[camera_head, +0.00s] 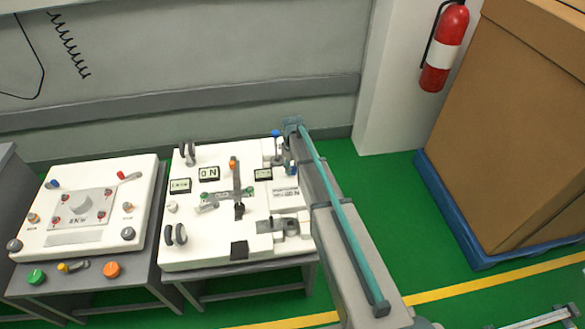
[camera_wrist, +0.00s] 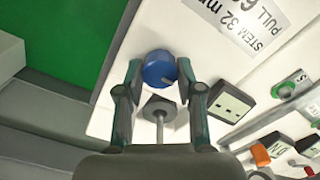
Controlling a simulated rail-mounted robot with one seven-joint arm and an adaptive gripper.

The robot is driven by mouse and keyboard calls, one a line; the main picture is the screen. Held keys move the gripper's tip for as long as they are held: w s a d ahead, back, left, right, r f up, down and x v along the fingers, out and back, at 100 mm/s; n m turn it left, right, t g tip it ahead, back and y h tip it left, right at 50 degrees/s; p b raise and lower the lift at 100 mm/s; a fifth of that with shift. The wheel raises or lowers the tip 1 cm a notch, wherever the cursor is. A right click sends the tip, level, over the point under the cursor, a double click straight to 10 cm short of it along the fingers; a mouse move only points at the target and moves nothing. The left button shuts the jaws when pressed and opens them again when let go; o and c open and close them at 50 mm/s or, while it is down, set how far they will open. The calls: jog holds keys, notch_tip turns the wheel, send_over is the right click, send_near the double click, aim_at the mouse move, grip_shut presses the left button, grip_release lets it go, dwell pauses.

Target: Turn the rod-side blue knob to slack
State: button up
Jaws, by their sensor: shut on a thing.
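The blue knob (camera_wrist: 158,70) is round and sits near the edge of a white panel in the wrist view. My gripper (camera_wrist: 159,73) has one finger on each side of it and is shut on it. A grey hexagonal piece on a thin rod (camera_wrist: 158,108) lies just below the knob, between the fingers. In the head view a blue knob (camera_head: 276,133) shows at the panel's back right edge. My arm covers much of the panel's right side there, so I cannot tell whether it is the same knob. The gripped knob's angle is hard to read.
The white panel (camera_head: 200,243) carries dark handles, an orange-tipped lever (camera_head: 232,164) and small displays. A second white panel (camera_head: 100,185) stands to its left. A large brown box (camera_head: 510,130) on a blue base and a fire extinguisher (camera_head: 445,48) are at right. Green floor lies between.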

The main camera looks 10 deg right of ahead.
aim_at(293, 169)
jog(key=o, duration=1.2)
jog(key=shift+c, duration=0.2)
notch_tip(293, 169, up, 12)
